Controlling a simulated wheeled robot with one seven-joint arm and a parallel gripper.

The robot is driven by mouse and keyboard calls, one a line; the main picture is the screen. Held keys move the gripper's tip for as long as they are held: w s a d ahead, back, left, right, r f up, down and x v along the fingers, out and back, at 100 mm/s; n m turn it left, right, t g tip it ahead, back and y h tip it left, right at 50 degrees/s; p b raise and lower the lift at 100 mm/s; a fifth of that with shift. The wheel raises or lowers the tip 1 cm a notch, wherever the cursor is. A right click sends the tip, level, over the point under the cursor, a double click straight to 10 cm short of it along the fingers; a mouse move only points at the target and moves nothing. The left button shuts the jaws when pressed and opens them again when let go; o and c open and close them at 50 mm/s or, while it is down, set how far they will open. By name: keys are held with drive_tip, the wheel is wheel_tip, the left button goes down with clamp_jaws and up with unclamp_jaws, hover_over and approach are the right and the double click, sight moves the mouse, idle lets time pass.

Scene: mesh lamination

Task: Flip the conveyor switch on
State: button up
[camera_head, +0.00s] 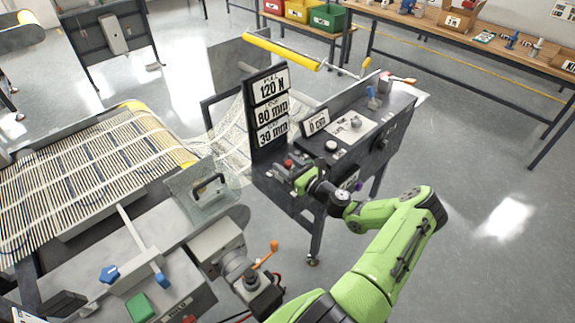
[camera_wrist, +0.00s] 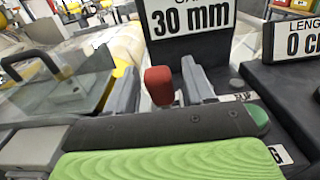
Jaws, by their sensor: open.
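A red knob (camera_wrist: 159,85), which looks like the conveyor switch's handle, stands upright in the wrist view, below the "30 mm" sign. It also shows as a small red spot in the head view (camera_head: 288,162), at the left end of the dark control bench. My gripper (camera_wrist: 160,86) is open, with one grey finger on each side of the knob and a narrow gap visible on both sides. In the head view my gripper (camera_head: 291,170) is at the bench's left end, below the signs. The base of the knob is hidden.
The sign post (camera_head: 269,108) with "120 N", "80 mm" and "30 mm" stands right behind the knob. A "0 cm" display (camera_head: 315,122) sits to its right. The conveyor (camera_head: 95,165) with striped mesh lies to the left, near a clear plate with a black handle (camera_head: 209,184).

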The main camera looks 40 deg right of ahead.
clamp_jaws()
idle(0.3)
